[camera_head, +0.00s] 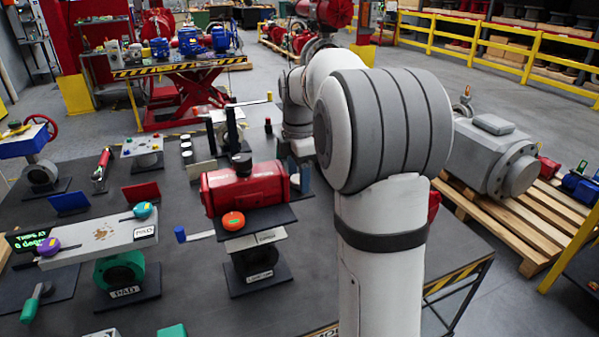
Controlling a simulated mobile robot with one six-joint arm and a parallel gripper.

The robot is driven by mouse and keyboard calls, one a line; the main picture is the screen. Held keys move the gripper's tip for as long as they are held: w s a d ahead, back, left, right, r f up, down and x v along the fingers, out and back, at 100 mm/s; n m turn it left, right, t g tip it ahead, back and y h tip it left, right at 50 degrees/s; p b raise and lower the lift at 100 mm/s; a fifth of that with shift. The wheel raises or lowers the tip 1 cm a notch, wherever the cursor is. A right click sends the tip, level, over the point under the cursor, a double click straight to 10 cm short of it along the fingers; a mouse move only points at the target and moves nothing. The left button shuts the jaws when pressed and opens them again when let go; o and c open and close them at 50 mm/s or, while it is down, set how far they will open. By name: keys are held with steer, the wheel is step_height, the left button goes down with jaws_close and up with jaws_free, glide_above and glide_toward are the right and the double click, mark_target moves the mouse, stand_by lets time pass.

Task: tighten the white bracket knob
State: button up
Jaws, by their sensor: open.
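I cannot single out the white bracket knob with certainty. Small white round pieces (187,151) stand in a row on the dark table, left of the black uprights. A pale upright plate (201,169) stands just below them. A red actuator (245,187) sits on a black plate in the middle, with an orange knob (233,220) at its front. My gripper (304,176) points down at the actuator's right end, behind my arm's large elbow. Its fingers are small and partly hidden; it is open, and nothing shows held in it.
A white beam (105,236) with teal and purple knobs lies on a green valve body at the left. Red and blue plates (141,191) stand behind it. A wooden pallet (530,225) with a grey actuator is at the right. My arm hides the table's right part.

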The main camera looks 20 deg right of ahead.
mark_target(298, 178)
steer(key=shift+c, duration=0.3)
steer(key=c, duration=0.9)
steer(key=shift+m, duration=2.3)
steer(key=o, duration=1)
steer(key=shift+c, duration=0.2)
step_height(298, 178, up, 8)
steer(key=shift+f, duration=0.1)
steer(key=shift+f, duration=0.1)
